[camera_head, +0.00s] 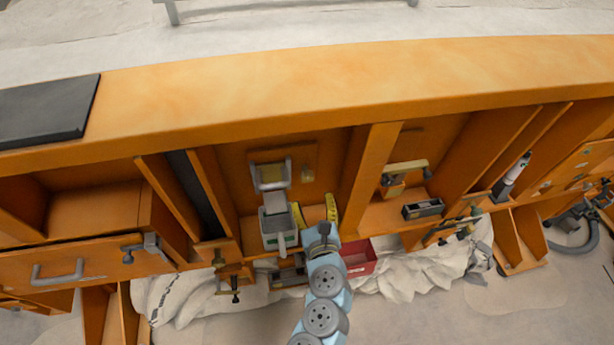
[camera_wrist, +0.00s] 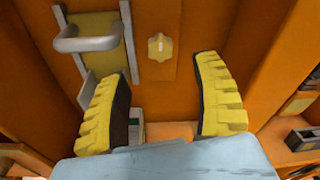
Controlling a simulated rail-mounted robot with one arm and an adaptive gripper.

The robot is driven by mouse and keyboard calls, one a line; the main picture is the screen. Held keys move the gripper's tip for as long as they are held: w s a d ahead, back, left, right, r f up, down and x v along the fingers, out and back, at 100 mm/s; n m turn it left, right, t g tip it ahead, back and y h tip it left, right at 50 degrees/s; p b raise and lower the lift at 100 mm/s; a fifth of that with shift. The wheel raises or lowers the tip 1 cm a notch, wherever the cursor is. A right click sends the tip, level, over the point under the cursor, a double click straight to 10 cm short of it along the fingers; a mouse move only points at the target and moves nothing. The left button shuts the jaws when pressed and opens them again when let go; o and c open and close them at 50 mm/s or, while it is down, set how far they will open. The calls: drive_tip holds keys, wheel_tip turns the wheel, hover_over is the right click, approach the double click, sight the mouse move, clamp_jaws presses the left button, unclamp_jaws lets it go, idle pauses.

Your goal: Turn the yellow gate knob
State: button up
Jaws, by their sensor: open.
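The yellow gate knob (camera_wrist: 160,47) is a small lobed knob on a tan plate, fixed to the orange back panel. It stands upright near the top middle of the wrist view. In the head view its plate (camera_head: 308,173) shows small, right of a grey handle. My gripper (camera_wrist: 162,72) is open, with yellow ribbed pads spread apart left and right. The knob lies beyond the fingertips, roughly between them in the picture, and nothing is between the pads at the tips. In the head view my gripper (camera_head: 314,203) is inside the bay, below the knob.
A grey gate handle (camera_wrist: 86,38) on a metal frame is just left of the knob. A grey box (camera_head: 278,230) stands left of my gripper. A red bin (camera_head: 358,256) is low on the right. Orange upright walls (camera_head: 366,180) bound the bay.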

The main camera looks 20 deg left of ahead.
sight(308, 179)
drive_tip(key=x, duration=0.7)
drive_tip(key=shift+w+a+f, duration=0.1)
drive_tip(key=shift+a, duration=0.05)
drive_tip(key=shift+w+a, duration=0.2)
drive_tip(key=shift+w, duration=0.35)
drive_tip(key=shift+w+a, duration=0.2)
drive_tip(key=shift+w, duration=0.05)
drive_tip(key=shift+c, duration=0.3)
clamp_jaws()
